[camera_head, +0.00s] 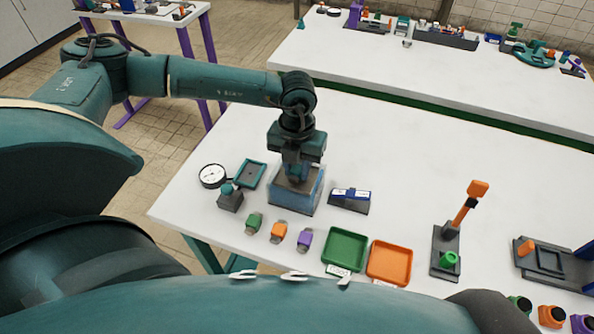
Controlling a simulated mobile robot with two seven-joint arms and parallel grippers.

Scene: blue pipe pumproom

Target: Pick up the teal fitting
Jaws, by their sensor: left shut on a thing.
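My left gripper (298,170) reaches down over an open blue box (296,198) on the white table. It is shut on the teal fitting (297,173), which shows only as a small patch between the dark fingers. The fitting's lower part is hidden by the fingers and the box, so I cannot tell whether it touches the box floor. My right gripper is not in view.
A round gauge (212,175), a teal frame (250,174) and a dark block (230,200) stand left of the box. A dark stand (349,201) is on its right. Small green, orange and purple pieces lie in front, beside a green tray (345,250) and an orange tray (389,262).

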